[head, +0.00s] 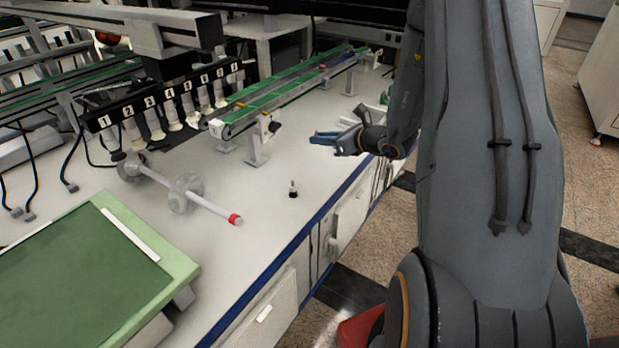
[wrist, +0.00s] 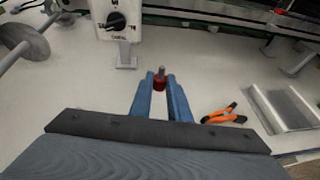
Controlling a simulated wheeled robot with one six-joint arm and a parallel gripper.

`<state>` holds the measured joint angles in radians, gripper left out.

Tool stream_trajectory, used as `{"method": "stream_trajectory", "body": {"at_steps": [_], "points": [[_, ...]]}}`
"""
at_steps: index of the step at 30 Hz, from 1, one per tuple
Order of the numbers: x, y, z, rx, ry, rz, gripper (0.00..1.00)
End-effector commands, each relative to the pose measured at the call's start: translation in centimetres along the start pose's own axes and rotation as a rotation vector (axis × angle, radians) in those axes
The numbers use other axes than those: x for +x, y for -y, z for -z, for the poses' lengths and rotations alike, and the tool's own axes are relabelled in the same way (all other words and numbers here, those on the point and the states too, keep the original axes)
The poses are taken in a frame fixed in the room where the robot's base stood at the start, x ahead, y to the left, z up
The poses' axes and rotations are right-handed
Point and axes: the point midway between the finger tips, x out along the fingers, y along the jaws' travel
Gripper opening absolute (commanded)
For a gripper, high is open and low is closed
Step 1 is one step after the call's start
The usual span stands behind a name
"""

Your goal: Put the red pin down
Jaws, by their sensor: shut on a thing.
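The red pin (wrist: 160,84) shows in the wrist view, with a red body and a grey tip pointing up. It sits between the two blue fingertips of my gripper (wrist: 160,86), which is shut on it. In the head view my gripper (head: 324,137) is over the white bench near its blue front edge, in front of the green conveyor. The red pin cannot be made out in the head view. I cannot tell whether the pin touches the bench.
A small dark pin-like piece (head: 293,189) stands on the bench. A rod with clear discs (head: 186,193) lies to the left, near a green-topped tray (head: 183,272). The conveyor (head: 270,97) stands behind. Orange pliers (wrist: 224,116) and a metal plate (wrist: 284,108) lie right of my gripper.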

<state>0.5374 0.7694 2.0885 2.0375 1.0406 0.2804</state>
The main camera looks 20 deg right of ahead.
Motion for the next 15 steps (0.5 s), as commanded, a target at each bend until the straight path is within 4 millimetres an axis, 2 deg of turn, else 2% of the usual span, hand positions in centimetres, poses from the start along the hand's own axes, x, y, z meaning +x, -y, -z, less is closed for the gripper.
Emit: {"method": "stream_trajectory", "body": {"at_steps": [1, 6, 15], "points": [[0.3, 0.9, 0.2, -0.002, -0.001, 0.008, 0.00], [0.6, 1.9, 0.6, 0.000, -0.007, 0.013, 0.00], [2.3, 1.9, 5.1, 0.001, -0.007, 0.013, 0.00]]}}
